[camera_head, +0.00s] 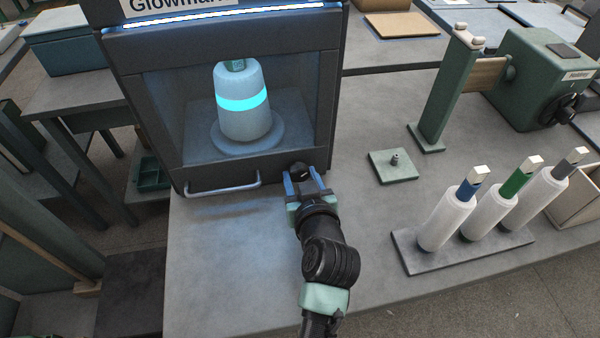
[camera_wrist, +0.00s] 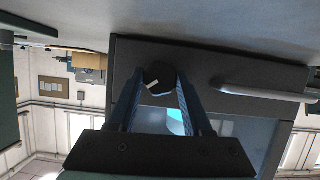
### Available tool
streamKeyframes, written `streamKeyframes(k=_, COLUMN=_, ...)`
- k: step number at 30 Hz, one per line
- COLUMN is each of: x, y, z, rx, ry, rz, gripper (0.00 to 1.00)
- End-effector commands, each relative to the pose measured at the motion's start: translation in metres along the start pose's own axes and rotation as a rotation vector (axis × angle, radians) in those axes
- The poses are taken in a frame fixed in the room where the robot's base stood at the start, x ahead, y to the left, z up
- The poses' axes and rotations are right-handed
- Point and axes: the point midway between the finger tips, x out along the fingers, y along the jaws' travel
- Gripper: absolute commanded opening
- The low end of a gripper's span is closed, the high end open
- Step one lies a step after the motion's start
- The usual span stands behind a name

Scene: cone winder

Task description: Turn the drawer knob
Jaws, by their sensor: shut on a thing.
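The drawer knob (camera_head: 299,170) is a small black round knob at the lower right of the dark cabinet's front. In the wrist view the knob (camera_wrist: 159,76) shows a white pointer mark and sits between the two blue fingers. My gripper (camera_head: 303,180) is at the cabinet's front, with its fingers shut on the knob's sides; it also shows in the wrist view (camera_wrist: 160,85). The drawer's grey bar handle (camera_head: 222,188) is left of the knob, and the drawer looks closed.
The dark cabinet (camera_head: 326,115) holds a pale cone with a glowing cyan band (camera_head: 243,100) behind its window. To the right are a small plate with a peg (camera_head: 393,166), a green post (camera_head: 448,95) and a rack (camera_head: 470,258) with three white cones. The table front is mostly clear.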

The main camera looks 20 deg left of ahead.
Motion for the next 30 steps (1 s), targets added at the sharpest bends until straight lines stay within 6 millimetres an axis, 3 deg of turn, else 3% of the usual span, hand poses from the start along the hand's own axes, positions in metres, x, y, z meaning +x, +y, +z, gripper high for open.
streamKeyframes(k=15, x=0.0008, y=0.003, z=0.0007, rx=0.422, ry=0.002, rz=-0.175, gripper=0.0)
streamKeyframes(k=30, x=0.0007, y=0.0035, z=0.0011, rx=0.608, ry=0.001, rz=-0.252, gripper=0.0)
